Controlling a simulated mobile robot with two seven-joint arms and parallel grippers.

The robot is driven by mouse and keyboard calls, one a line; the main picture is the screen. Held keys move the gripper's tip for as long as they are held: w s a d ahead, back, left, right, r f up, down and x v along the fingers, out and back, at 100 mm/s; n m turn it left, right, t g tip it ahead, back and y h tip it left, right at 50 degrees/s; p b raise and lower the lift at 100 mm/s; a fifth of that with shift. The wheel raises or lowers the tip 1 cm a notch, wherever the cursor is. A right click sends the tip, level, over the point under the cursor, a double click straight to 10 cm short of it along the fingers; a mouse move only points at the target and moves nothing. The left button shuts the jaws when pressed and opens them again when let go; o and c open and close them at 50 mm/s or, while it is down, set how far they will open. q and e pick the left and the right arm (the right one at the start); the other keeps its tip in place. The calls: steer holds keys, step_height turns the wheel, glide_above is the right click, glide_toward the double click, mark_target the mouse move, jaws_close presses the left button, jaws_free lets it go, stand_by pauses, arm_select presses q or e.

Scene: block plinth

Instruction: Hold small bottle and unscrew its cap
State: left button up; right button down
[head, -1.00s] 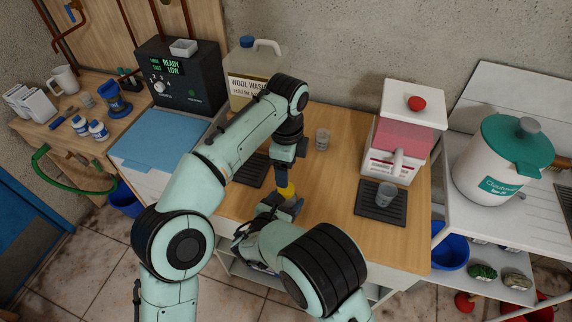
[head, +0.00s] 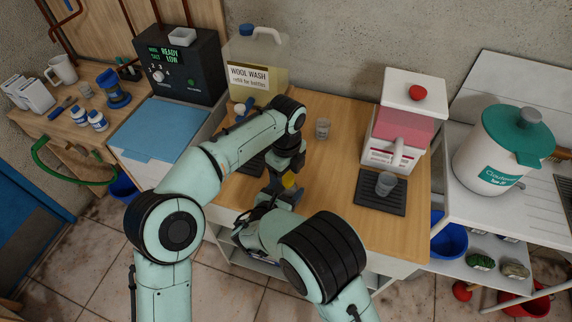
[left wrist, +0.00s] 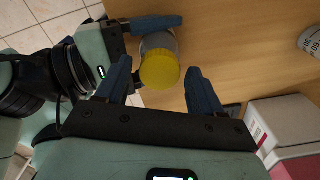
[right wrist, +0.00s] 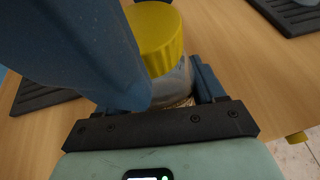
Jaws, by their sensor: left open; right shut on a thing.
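The small bottle (right wrist: 183,88) is clear with a ribbed yellow cap (left wrist: 160,70). My right gripper (head: 283,198) is shut on the bottle's body below the cap and holds it near the worktop's front edge. A big blue form covers the upper left of the right wrist view and hides part of the bottle.
A wool wash jug (head: 262,62) stands at the back of the wooden worktop (head: 335,190). A small cup (head: 322,128) stands right of my grippers. A pink-filled dispenser (head: 395,132) stands farther right, with a grey cup (head: 386,183) on a black mat (head: 366,203).

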arm_select(q)
steer(key=shift+f, duration=0.25)
steer(key=shift+c, duration=0.3)
steer(key=c, duration=1)
steer(key=shift+c, duration=0.2)
